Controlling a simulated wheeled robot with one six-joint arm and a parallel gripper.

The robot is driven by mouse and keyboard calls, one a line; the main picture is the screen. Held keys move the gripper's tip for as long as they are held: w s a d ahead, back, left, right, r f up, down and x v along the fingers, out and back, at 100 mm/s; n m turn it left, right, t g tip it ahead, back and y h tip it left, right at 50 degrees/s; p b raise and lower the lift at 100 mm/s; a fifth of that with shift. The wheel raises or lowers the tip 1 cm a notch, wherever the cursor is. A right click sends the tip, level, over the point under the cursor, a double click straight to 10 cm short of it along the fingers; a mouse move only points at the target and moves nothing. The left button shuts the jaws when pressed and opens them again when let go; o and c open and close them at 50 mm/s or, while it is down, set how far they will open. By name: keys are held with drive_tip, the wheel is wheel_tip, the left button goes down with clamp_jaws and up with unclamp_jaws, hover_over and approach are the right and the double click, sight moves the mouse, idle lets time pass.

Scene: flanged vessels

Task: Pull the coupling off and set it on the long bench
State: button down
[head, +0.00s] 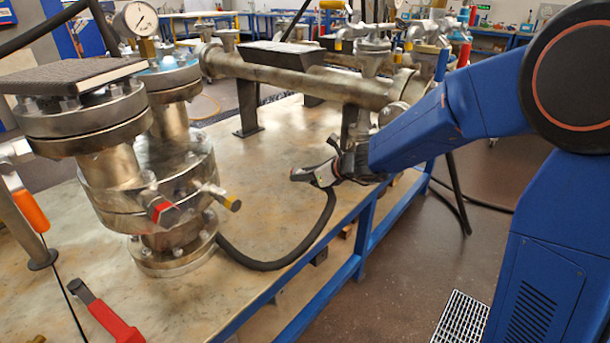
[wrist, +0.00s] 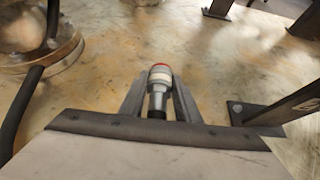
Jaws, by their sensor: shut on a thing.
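The coupling (wrist: 158,88) is a small grey cylinder with a red ring at its far end and a black near end. In the wrist view it lies between the two grey fingers of my gripper (wrist: 158,98), which is shut on it. In the head view my gripper (head: 308,174) is above the right part of a long, stained, blue-framed bench (head: 275,215). A black hose (head: 312,240) curves from the vessel base up towards my gripper.
A flanged vessel (head: 165,195) with valve handles stands at the left. A horizontal pipe (head: 300,78) on dark supports runs behind my gripper. A red-handled tool (head: 112,322) lies at the front left. Bare bench top shows between vessel and gripper. A floor grate (head: 460,318) is at the lower right.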

sight(304, 207)
drive_tip(key=shift+d, duration=0.15)
drive_tip(key=shift+f, duration=4.8)
drive_tip(key=c, duration=1.3)
unclamp_jaws()
drive_tip(key=shift+o, duration=0.2)
drive_tip(key=shift+s+r, duration=0.1)
